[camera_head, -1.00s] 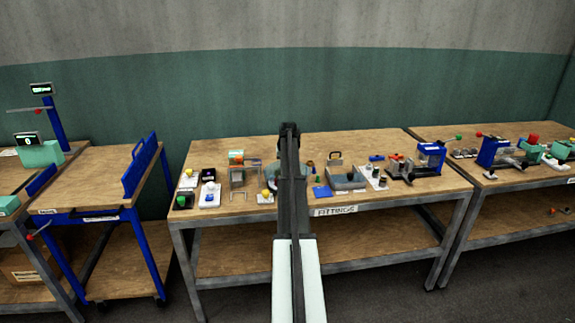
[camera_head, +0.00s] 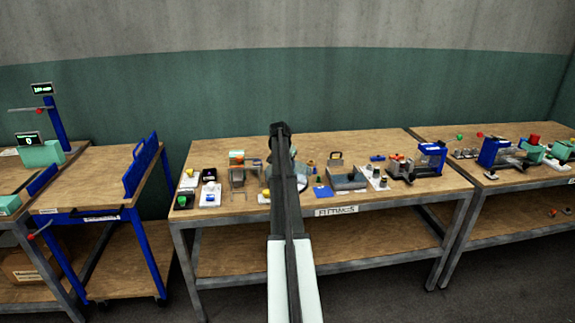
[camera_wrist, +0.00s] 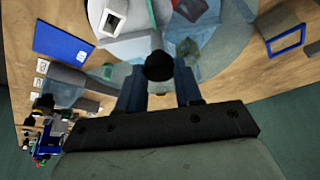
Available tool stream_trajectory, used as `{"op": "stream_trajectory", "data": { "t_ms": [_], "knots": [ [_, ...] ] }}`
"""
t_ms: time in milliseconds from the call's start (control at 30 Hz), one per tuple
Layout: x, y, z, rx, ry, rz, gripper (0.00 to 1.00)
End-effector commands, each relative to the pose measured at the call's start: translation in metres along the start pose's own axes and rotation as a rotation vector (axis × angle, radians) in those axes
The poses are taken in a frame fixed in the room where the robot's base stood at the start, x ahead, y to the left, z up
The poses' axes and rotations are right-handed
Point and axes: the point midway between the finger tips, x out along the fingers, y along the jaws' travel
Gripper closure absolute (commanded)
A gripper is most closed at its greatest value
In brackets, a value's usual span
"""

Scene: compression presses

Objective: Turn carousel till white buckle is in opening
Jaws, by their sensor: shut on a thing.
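My gripper (camera_wrist: 159,82) is shut on a black round knob (camera_wrist: 159,65) at the near edge of the carousel (camera_wrist: 232,40) in the wrist view. The carousel is a round grey-blue disc with a clear part over it. A white frame-shaped piece, which looks like the white buckle (camera_wrist: 112,17), lies at the upper left of the disc. Grey and dark pieces also sit on the disc, with a red one near its top. Where the opening lies cannot be told.
The wooden bench (camera_head: 245,148) holds several fixtures on both sides of my arm. A blue plate (camera_wrist: 63,43) lies left of the carousel in the wrist view, and a blue-framed piece (camera_wrist: 286,39) lies to its right.

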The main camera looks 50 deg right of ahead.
Motion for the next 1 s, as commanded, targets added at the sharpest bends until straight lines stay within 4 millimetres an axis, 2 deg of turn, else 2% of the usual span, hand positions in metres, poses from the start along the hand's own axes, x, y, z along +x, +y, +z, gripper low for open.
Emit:
{"op": "stream_trajectory", "data": {
  "t_ms": [433,1000],
  "knots": [
    [0.0001,-0.0014,-0.0001,0.115,0.000,0.047,1.00],
    [0.0001,-0.0011,0.0000,0.134,-0.001,0.056,1.00]
  ]
}}
